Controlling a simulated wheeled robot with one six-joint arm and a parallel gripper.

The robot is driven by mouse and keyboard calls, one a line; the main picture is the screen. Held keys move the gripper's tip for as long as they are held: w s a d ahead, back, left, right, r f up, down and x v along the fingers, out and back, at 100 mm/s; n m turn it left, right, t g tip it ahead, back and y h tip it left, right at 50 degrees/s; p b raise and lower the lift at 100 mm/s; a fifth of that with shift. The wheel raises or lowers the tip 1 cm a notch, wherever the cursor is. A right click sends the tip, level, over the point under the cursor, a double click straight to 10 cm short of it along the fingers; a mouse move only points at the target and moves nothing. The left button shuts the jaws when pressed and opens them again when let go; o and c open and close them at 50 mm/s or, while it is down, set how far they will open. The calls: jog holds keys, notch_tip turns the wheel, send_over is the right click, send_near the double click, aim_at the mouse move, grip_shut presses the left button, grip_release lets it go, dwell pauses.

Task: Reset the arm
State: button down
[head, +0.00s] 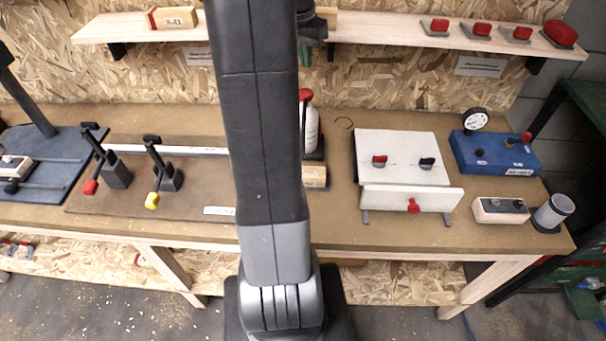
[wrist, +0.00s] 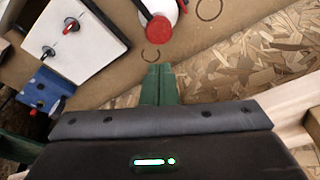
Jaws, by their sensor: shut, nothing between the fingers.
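My gripper (wrist: 158,85) shows in the wrist view with its two green fingers together and nothing between them. It is in front of the chipboard back wall and the bench edge, close below the red-topped white bottle (wrist: 160,28) in the picture and apart from it. In the head view my arm rises through the middle and hides part of the bench and shelf.
The bench (head: 390,234) carries a white box with switches (head: 400,145), a blue gauge box (head: 495,160), a grey cup (head: 553,212) and lever clamps on a brown board (head: 130,200).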

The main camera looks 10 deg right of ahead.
jog(key=shift+f, duration=0.1)
notch_tip(320, 180, down, 7)
jog(key=b, duration=0.5)
dwell(0.6)
